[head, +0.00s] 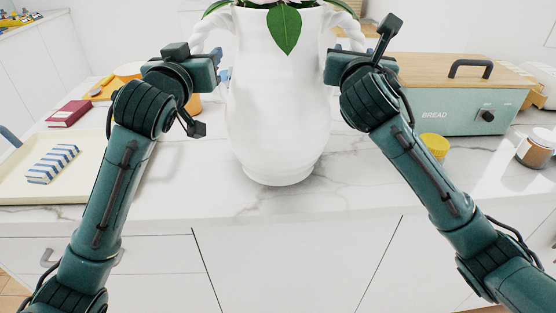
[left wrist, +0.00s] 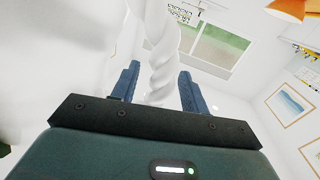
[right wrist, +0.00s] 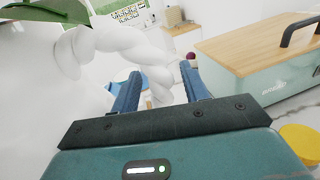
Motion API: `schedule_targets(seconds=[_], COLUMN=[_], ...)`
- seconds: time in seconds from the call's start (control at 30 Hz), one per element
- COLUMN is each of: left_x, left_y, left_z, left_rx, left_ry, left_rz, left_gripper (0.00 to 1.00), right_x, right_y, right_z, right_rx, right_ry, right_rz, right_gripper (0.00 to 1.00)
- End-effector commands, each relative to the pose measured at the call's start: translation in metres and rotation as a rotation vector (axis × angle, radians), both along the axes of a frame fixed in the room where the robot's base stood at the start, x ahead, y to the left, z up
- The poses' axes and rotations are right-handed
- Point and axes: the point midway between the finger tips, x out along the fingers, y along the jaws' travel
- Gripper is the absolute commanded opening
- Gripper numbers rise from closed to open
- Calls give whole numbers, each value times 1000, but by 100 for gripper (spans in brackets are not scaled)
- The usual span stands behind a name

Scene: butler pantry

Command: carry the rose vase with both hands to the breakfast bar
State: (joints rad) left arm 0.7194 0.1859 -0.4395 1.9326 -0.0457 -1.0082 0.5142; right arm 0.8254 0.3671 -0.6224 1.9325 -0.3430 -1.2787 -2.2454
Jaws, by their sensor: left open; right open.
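The rose vase (head: 275,110) is a large white jug-like vase with twisted handles on both sides and green leaves (head: 284,30) at its top. It stands upright on the marble counter, near the front edge. My left gripper (head: 217,60) is at its left handle; in the left wrist view the open fingers (left wrist: 155,88) stand on either side of the twisted handle (left wrist: 162,60). My right gripper (head: 332,62) is at the right handle; in the right wrist view its open fingers (right wrist: 163,92) straddle the twisted handle (right wrist: 150,70). The flower heads are out of view.
A teal bread box (head: 460,105) with a wooden lid stands right, with a yellow-lidded jar (head: 434,145) and another jar (head: 537,147) near it. A cream tray (head: 75,185) with a striped cloth (head: 52,164) and a dark red book (head: 69,113) lie left. The marble counter (head: 210,190) is clear before the vase.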

Motion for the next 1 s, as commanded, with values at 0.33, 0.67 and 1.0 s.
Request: schedule_targets(seconds=[0.33,0.67,1.0], left_x=[-28,-94,-118], left_y=[5,18,23], left_z=[0,0,0], left_rx=[0,0,1], left_ry=[-1,-1,1], left_rz=[-2,-1,1], left_gripper=[45,45,45], right_x=[0,0,-9], right_y=[0,0,2], right_z=[0,0,0], right_rx=[0,0,0], right_ry=[0,0,-1], right_rz=[1,1,1], right_gripper=[45,45,45])
